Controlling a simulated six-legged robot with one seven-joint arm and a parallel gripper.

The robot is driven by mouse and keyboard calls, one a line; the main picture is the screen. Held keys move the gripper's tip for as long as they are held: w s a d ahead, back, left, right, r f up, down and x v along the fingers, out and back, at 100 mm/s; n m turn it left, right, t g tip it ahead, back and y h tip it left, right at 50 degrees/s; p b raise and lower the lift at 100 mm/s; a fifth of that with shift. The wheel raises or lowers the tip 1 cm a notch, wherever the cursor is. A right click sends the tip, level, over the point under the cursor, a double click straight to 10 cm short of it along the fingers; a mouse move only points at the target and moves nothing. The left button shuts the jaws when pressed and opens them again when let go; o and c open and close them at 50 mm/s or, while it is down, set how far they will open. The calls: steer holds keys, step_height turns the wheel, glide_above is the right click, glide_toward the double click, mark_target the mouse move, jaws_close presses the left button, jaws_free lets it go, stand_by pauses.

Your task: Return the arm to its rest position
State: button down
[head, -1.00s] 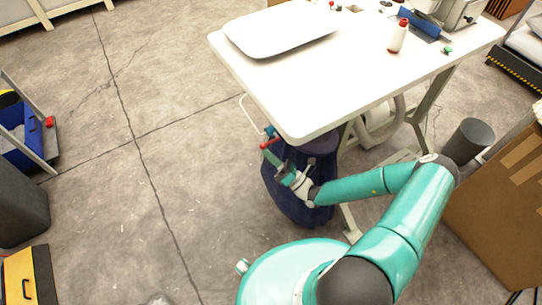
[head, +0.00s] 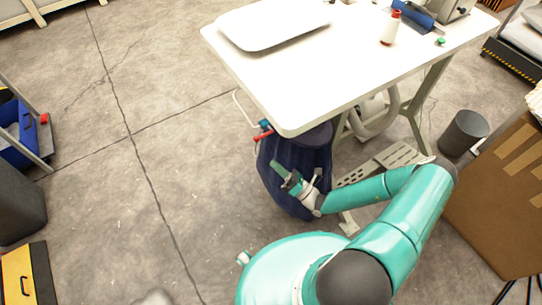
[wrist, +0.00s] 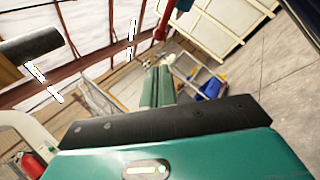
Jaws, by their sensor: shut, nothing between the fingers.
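My gripper (head: 279,172) is in front of the dark blue bag-like container (head: 275,150) below the near corner of the white table. It is shut and empty, and its fingers point up and to the left. In the wrist view the closed green fingers (wrist: 158,88) show beyond the dark edge of my gripper's body. My arm is bent, with its elbow out to the right and the forearm running left to the gripper. I cannot tell the exact gap between the gripper and the dark blue container.
The white table (head: 330,75) stands close ahead, with a white pillow-shaped item (head: 270,25) and a red-capped bottle (head: 391,27) on it. A foot pedal (head: 395,157) is beneath. A cardboard box (head: 505,205) and grey bin (head: 464,132) stand right.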

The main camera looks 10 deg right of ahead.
steer(key=a+v, duration=0.1)
steer(key=v, duration=0.5)
steer(key=shift+s+f, duration=0.3)
steer(key=shift+f, duration=0.1)
